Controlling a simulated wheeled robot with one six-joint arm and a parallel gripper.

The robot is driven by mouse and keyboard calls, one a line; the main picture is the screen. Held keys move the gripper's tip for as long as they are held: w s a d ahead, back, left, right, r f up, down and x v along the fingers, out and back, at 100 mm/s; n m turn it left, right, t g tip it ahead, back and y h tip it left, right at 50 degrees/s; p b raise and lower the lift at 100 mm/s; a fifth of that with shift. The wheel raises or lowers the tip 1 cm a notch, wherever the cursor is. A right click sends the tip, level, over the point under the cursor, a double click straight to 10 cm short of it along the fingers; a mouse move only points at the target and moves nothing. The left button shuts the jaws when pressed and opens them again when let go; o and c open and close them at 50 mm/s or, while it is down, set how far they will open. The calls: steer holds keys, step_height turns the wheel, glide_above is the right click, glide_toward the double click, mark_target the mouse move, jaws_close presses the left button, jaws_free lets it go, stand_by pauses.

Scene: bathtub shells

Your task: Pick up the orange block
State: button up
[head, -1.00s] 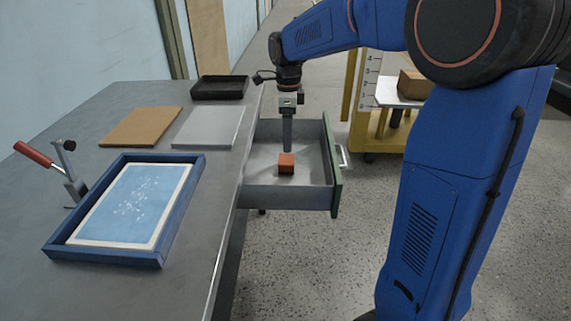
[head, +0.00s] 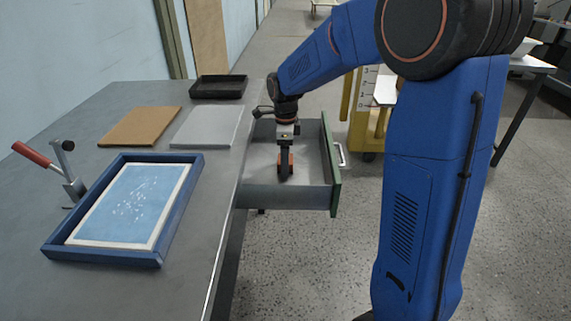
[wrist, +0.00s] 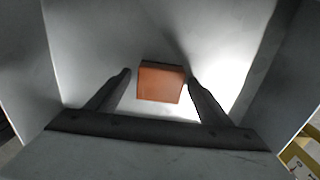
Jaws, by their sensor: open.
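The orange block (head: 289,163) lies on the floor of the open drawer (head: 262,196), partly hidden behind my gripper in the head view. My gripper (head: 285,172) points straight down inside the drawer at the block. In the wrist view the block (wrist: 160,82) sits between the two open fingers of my gripper (wrist: 158,78). The right fingertip is close to the block's right side, and a wider gap shows on the left. I cannot tell whether the right finger touches it.
The drawer walls stand close around my gripper. On the bench are a blue-framed tray (head: 105,254), a red-handled clamp (head: 40,158), a brown board (head: 140,127), a grey plate (head: 206,128) and a black tray (head: 218,87). A yellow cart (head: 365,133) stands behind the drawer.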

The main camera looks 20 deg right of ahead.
steer(key=c, duration=1.2)
steer(key=shift+r, duration=0.1)
step_height(320, 180, up, 10)
steer(key=shift+f, duration=0.1)
